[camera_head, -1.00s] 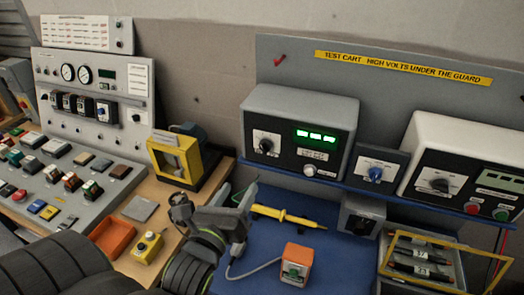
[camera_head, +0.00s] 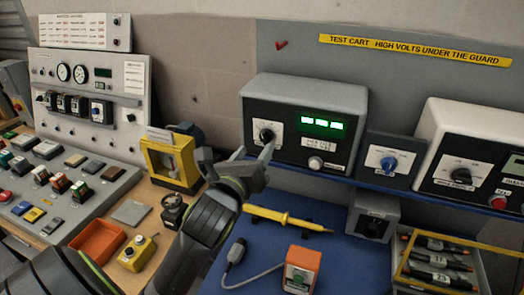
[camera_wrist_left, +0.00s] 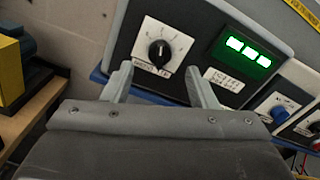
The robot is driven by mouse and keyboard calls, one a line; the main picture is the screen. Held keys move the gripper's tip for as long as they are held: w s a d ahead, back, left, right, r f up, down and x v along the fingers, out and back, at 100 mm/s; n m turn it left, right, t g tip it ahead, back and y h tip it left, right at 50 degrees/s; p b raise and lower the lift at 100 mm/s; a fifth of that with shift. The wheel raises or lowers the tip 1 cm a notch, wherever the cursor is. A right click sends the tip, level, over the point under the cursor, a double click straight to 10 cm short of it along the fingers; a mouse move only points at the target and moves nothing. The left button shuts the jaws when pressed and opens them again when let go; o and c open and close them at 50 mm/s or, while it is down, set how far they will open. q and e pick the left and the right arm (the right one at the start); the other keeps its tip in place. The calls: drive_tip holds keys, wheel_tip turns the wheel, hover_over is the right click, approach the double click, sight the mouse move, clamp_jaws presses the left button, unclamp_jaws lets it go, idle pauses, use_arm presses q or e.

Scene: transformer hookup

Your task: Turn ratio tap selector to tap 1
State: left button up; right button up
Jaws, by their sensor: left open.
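A black rotary knob (camera_head: 266,134) on a white dial plate sits at the left of the front panel of a grey-topped box with a green display. I take it as the ratio tap selector. In the left wrist view the knob (camera_wrist_left: 159,53) shows above and between the fingertips, its pale pointer mark roughly upward. The dial's numbers are too small to read surely. My left gripper (camera_head: 254,155) is open and empty just in front of and below the knob; in the left wrist view its fingers (camera_wrist_left: 160,80) stand apart with a gap to the panel. My right gripper is out of view.
The green display (camera_head: 323,124) and a pale knob (camera_head: 316,163) are on the same box. A blue-knob box (camera_head: 389,163) stands to its right. A yellow probe (camera_head: 287,219) and an orange box (camera_head: 300,269) lie below on the blue surface. A yellow-framed device (camera_head: 172,162) is left.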

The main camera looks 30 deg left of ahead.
sight(263, 138)
use_arm(q)
drive_tip(key=shift+x, duration=2.95)
drive_tip(key=c, duration=1)
